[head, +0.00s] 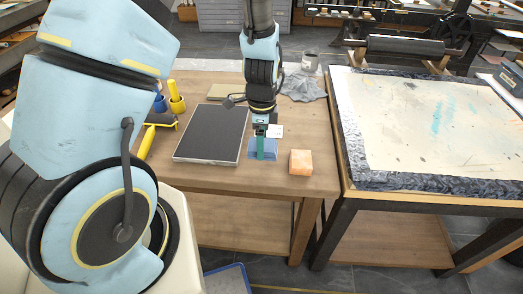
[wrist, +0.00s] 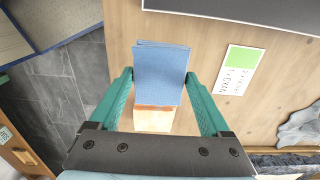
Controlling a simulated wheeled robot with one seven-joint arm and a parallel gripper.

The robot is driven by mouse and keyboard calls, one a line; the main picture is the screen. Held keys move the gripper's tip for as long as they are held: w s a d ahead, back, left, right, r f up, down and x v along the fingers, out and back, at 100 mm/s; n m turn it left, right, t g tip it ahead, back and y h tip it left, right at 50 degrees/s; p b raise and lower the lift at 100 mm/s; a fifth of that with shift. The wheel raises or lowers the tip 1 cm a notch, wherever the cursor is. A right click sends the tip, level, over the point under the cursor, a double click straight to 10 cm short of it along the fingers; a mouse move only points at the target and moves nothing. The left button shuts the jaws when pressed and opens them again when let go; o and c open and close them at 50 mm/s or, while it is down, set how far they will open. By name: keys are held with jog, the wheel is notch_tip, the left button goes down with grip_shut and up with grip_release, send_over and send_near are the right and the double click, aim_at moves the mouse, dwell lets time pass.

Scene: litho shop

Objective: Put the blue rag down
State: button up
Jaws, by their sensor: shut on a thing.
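The blue rag (head: 262,150) is a folded, flat square on the near part of the wooden table (head: 219,177) or just above it; I cannot tell whether it touches the top. My gripper (head: 262,138) points down over the table and is shut on the rag. In the wrist view, the green fingers of my gripper (wrist: 159,76) press on both sides of the rag (wrist: 160,68). The rag's lower edge overlaps an orange block (wrist: 154,117) in that view; the head view shows this block (head: 301,162) just right of the rag.
A dark slab (head: 208,134) lies left of the rag. A small card (head: 276,131) lies behind it, also seen in the wrist view (wrist: 239,70). Yellow-handled rollers (head: 160,118) lie at left. A grey cloth (head: 304,88) and a can (head: 310,63) are at the back right.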

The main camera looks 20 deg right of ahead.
jog(key=shift+f+p, duration=0.4)
jog(key=shift+f, duration=1.7)
jog(key=shift+f, duration=0.2)
jog(key=o, duration=1.3)
jog(key=shift+c, duration=0.2)
notch_tip(320, 180, up, 12)
jog(key=b, duration=0.2)
jog(key=shift+r+b, duration=0.25)
jog(key=shift+b, duration=0.1)
jog(key=a+r+n, duration=0.4)
jog(key=a+n, duration=0.7)
jog(key=a, duration=0.1)
jog(key=w+a+r+n+t, duration=0.1)
jog(key=a+r+n, duration=0.3)
jog(key=a+n, duration=0.7)
jog(key=shift+a+r+t, duration=0.3)
jog(key=shift+a+r, duration=0.05)
jog(key=shift+a, duration=0.7)
